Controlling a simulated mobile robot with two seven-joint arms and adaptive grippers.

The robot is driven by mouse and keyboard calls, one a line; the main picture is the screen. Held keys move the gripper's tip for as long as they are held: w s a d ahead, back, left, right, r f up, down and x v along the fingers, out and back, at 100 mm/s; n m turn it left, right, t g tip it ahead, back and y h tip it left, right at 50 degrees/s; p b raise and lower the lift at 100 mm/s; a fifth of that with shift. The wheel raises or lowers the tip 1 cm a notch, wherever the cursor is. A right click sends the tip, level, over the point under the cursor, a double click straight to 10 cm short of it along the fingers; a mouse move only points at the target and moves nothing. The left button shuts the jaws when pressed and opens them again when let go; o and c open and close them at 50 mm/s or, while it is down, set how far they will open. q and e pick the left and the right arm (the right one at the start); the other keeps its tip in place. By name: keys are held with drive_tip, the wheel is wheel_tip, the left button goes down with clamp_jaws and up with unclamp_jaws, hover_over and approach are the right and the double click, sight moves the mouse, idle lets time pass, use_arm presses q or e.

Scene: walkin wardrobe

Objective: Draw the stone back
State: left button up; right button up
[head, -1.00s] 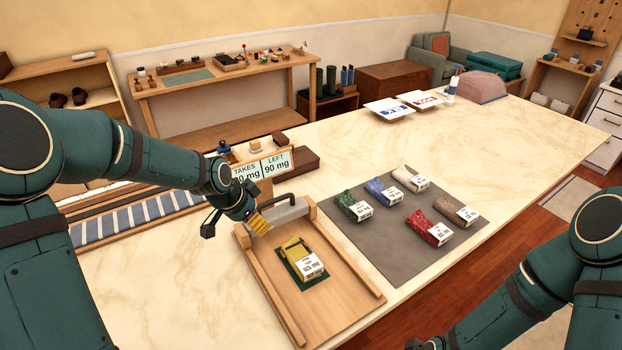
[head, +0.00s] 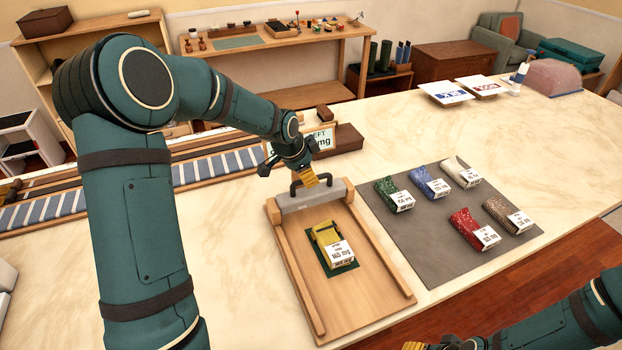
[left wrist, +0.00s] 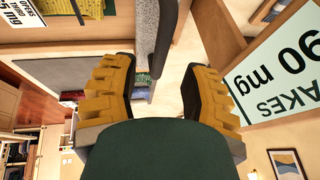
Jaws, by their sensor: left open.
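The stone (head: 312,198) is a grey block with a dark arched handle, lying across the far end of a wooden tray (head: 375,262) with side rails. My left gripper (head: 312,180), with yellow fingertips, is at the handle from above. In the left wrist view the fingers of my left gripper (left wrist: 158,85) are spread. The dark handle (left wrist: 164,45) and grey stone show just beyond and between them; contact is not clear. A yellow packet (head: 327,234) with a white label lies on a green patch on the tray. My right gripper (head: 430,345) is at the bottom edge, mostly cut off.
A grey mat (head: 440,262) with several labelled packets lies right of the tray. A sign (head: 322,140) reading "mg" stands behind the stone, partly hidden by my arm. A striped rack (head: 215,166) lies to the left. The pale counter is clear at the front left.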

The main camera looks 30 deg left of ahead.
sight(312, 192)
use_arm(q)
drive_tip(key=shift+x, duration=1.85)
drive_tip(key=shift+c, duration=0.4)
drive_tip(key=shift+r, duration=0.1)
clamp_jaws()
